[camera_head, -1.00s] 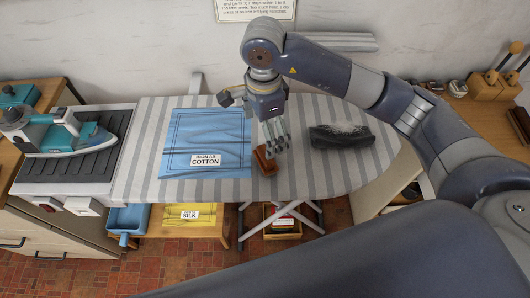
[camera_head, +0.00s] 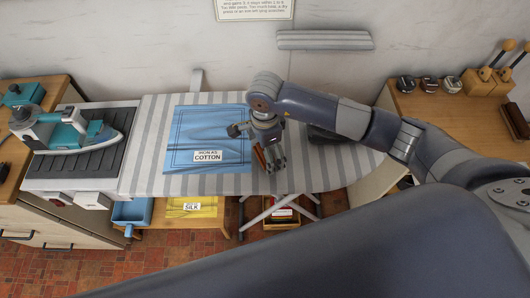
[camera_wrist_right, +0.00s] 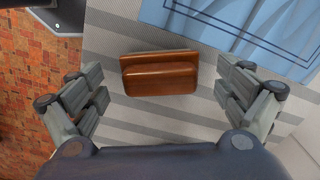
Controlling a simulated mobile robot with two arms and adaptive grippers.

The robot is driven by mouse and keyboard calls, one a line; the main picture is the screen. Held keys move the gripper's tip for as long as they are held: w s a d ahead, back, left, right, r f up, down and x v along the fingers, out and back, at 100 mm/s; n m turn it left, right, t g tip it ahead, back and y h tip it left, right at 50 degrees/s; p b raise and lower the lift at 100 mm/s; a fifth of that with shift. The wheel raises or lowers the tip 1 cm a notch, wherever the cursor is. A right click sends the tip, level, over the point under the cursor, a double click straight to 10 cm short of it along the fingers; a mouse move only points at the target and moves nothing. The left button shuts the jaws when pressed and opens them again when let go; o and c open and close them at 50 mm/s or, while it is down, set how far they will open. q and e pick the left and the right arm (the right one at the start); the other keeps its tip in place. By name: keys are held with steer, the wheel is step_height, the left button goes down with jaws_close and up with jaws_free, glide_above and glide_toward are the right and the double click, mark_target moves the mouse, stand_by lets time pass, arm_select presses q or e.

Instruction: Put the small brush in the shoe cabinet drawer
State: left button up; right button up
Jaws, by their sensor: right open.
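The small brush (camera_head: 259,156), a reddish-brown wooden block, lies on the striped ironing board beside the blue cloth. In the right wrist view the brush (camera_wrist_right: 160,75) lies crosswise between the two spread fingers, with gaps on both sides. My right gripper (camera_head: 273,163) is open, points down near the brush and partly hides it in the head view. Its bristles are not visible. My left gripper is not in view. I cannot tell which furniture is the shoe cabinet; a wooden unit with drawer handles (camera_head: 40,240) stands at lower left.
The blue cloth (camera_head: 210,125) lies flat on the ironing board (camera_head: 155,150). A dark item (camera_head: 325,134) is mostly behind my right arm. The iron (camera_head: 85,138) rests at left. The right wooden top (camera_head: 440,110) holds tins and brushes in blocks. A yellow cloth (camera_head: 195,206) lies below.

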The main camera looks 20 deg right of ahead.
steer(key=shift+s, duration=0.1)
steer(key=c, duration=1.5)
